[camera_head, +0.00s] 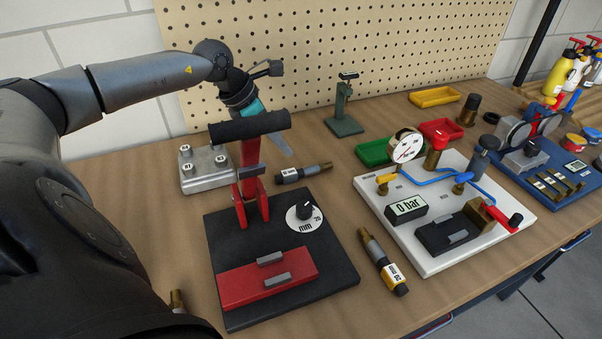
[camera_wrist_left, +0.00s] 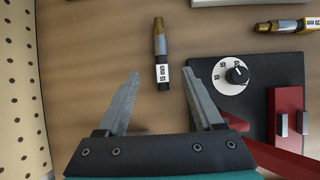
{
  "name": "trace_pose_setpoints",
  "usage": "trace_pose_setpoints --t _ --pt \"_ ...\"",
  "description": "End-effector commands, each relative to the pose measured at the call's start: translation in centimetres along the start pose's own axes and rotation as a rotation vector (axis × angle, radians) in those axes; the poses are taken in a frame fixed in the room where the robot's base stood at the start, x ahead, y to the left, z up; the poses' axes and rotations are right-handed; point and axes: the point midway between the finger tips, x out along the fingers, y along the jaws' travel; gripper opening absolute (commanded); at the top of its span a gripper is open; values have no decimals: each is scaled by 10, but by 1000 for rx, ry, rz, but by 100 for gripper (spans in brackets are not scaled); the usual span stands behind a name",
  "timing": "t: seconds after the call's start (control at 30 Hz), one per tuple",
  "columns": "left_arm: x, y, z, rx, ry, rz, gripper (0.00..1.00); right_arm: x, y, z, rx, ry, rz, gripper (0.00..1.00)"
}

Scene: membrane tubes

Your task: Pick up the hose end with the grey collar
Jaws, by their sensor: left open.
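A short hose end (camera_head: 303,172) with a brass tip, grey section, white label and black end lies on the bench behind the black press base. It also shows in the left wrist view (camera_wrist_left: 161,55), labelled 15 mm, just beyond my fingertips. A similar hose end (camera_head: 383,262), labelled 20, lies between the press and the white board; it also shows in the left wrist view (camera_wrist_left: 288,25).
The press's black handle (camera_head: 250,126) stands in front of my gripper. A metal block (camera_head: 205,170) sits to its left. A white board (camera_head: 440,250) with a gauge is at the right. A brass tip (camera_head: 178,300) shows beside my arm. The pegboard (camera_head: 330,40) closes the back.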

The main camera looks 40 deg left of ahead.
Motion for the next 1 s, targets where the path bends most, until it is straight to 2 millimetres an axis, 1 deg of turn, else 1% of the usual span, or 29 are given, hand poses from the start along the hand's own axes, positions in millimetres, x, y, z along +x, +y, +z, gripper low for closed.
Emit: trace_pose_setpoints --t 0.1,0.3,0.4,0.57,0.83,0.9,1.0 --pt "18 -1 0 -3 -4 -4 68 2 0 -1 0 1 -1 72" --pt "44 -1 0 -2 -3 -3 68 4 -1 -1 0 2 -2 72" --pt "52 0 0 -1 -1 -1 68 5 -2 -1 0 2 -3 72" --pt "59 -1 0 0 -1 -1 68 6 -3 -1 0 3 -4 72" --pt "94 -2 0 -2 -2 -3 68 12 -4 0 0 2 -5 72" --pt "101 -2 0 -2 -1 -2 68 13 -4 -1 0 2 -4 72" --pt "106 -2 0 0 0 0 68 14 -3 -1 0 3 -4 72"
